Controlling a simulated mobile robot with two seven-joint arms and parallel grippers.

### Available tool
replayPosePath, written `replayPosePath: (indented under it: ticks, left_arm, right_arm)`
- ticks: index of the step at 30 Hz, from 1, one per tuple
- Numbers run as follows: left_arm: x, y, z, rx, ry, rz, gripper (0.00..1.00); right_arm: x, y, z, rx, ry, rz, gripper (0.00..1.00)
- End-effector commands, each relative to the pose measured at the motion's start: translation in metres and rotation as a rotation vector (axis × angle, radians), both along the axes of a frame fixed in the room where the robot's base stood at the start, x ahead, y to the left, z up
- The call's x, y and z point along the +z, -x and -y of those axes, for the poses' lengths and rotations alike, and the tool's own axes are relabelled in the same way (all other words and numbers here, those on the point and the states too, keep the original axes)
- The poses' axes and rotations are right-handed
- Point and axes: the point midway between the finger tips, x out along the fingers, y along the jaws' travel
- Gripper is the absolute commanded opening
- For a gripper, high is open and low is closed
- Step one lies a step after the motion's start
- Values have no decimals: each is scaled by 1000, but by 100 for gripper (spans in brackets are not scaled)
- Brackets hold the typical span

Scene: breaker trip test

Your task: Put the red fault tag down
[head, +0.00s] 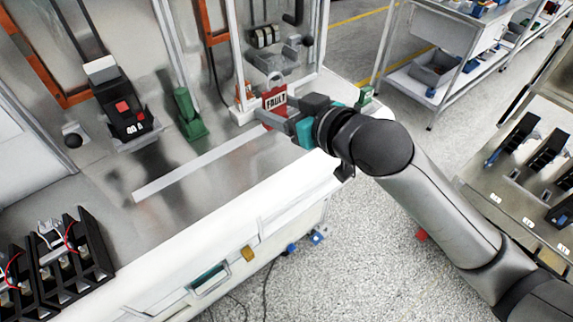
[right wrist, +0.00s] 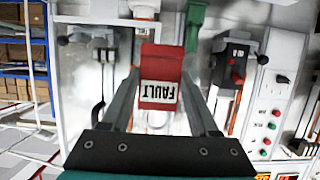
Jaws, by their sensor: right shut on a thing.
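The red fault tag (head: 274,101), with a white label reading FAULT, is at the right end of the bench in the head view. My right gripper (head: 278,114) is shut on it, and the tag stands up at the fingertips. In the right wrist view the tag (right wrist: 160,78) sits between the two dark fingers, its lettering upside down. Whether its lower edge touches the bench top is hard to tell. My left gripper is not in view.
On the metal bench top (head: 240,168) stand a black breaker marked 40 A (head: 122,108) and a green clamp-like piece (head: 187,112). Upright posts rise behind the tag. A black rack (head: 85,250) is at the front left. The bench top's front middle is clear.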

Motion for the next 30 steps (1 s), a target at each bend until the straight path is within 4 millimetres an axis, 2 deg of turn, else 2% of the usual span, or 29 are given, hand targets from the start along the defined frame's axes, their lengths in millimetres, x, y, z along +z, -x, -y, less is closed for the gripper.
replayPosePath:
  ticks: [1, 3, 9, 17, 24, 30]
  left_arm:
    - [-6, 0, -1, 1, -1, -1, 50]
    - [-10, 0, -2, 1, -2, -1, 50]
    - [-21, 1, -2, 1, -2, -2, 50]
    - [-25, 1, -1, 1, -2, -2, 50]
    - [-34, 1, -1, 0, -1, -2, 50]
    - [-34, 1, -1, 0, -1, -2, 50]
  right_arm:
    - [-19, 0, 1, -2, 1, -6, 0]
    - [-38, 1, 1, -2, 2, -6, 0]
    - [-83, 0, 1, -1, 1, -2, 0]
    - [-108, 0, 1, -1, 0, 0, 0]
    - [-141, 0, 0, 0, -1, -1, 0]
    - [-143, 0, 0, 0, 0, 2, 0]
